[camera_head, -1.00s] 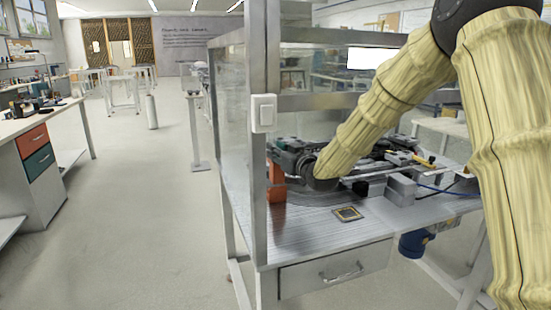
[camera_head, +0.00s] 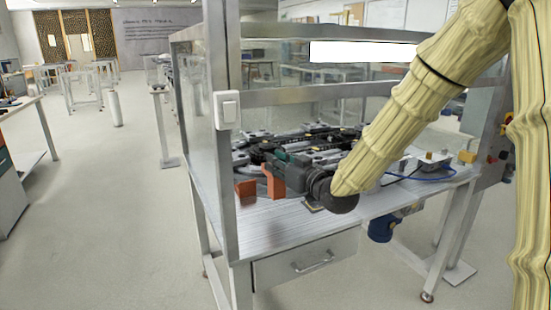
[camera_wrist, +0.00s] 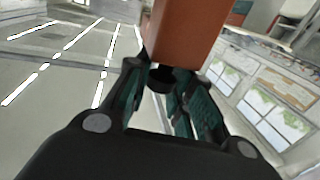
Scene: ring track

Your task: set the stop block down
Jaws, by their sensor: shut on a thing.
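My gripper (camera_head: 277,160) is shut on an upright rust-orange block (camera_head: 275,182), taken to be the stop block, above the front left of the metal bench (camera_head: 285,228). The block hangs down from the fingers in the head view; I cannot tell whether its lower end touches the bench. The wrist view shows the block (camera_wrist: 183,30) between the dark green fingers (camera_wrist: 163,78). The fingers cover its held end. A second, shorter orange piece (camera_head: 245,188) stands on the bench to its left, near the frame post.
Dark track parts (camera_head: 310,140) fill the bench behind the gripper. A small dark card (camera_head: 313,206) lies partly hidden below my wrist. The frame post (camera_head: 226,170) with a white switch (camera_head: 227,110) stands at left. The bench's front strip is mostly bare.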

